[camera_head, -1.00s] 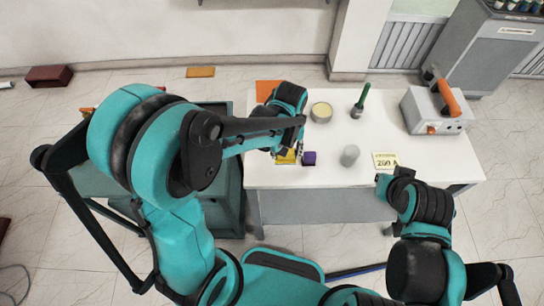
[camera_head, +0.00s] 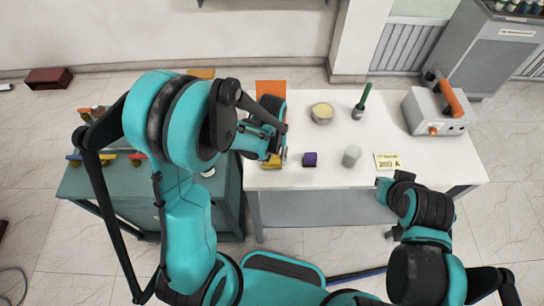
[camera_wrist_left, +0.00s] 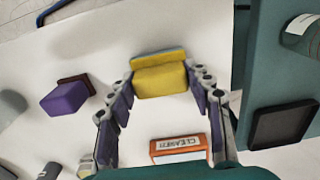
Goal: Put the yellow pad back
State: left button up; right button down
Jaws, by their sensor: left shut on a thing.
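The yellow pad (camera_head: 273,161) is at the left end of the white table in the head view. My left gripper (camera_head: 273,155) is shut on it. In the left wrist view the pad (camera_wrist_left: 161,80) sits between the two fingertips (camera_wrist_left: 162,85), with the white table top behind it. I cannot tell whether it touches the table. My right gripper (camera_head: 392,178) is by the table's front edge, away from the pad, and its jaws are too small to read.
A purple block (camera_head: 310,159), grey cylinder (camera_head: 351,156), "200 A" card (camera_head: 387,161), round tin (camera_head: 322,113), green-handled brush (camera_head: 362,100) and grey device (camera_head: 436,113) stand on the white table (camera_head: 420,188). A teal cabinet (camera_head: 135,190) with small items adjoins on the left.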

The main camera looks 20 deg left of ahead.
pick_arm(q)
jog(key=o, duration=1.2)
jog(key=shift+f, duration=0.15)
jog(key=shift+r, duration=0.45)
notch_tip(320, 180, up, 12)
jog(key=f+p, duration=0.1)
jog(key=p, duration=0.2)
jog(key=s+a+r+m+t, duration=0.3)
jog(key=s+a+r+t, duration=0.1)
jog(key=s+r+t, duration=0.3)
jog(key=s+r, duration=0.2)
jog(key=s, duration=0.1)
jog(key=shift+a, duration=0.35)
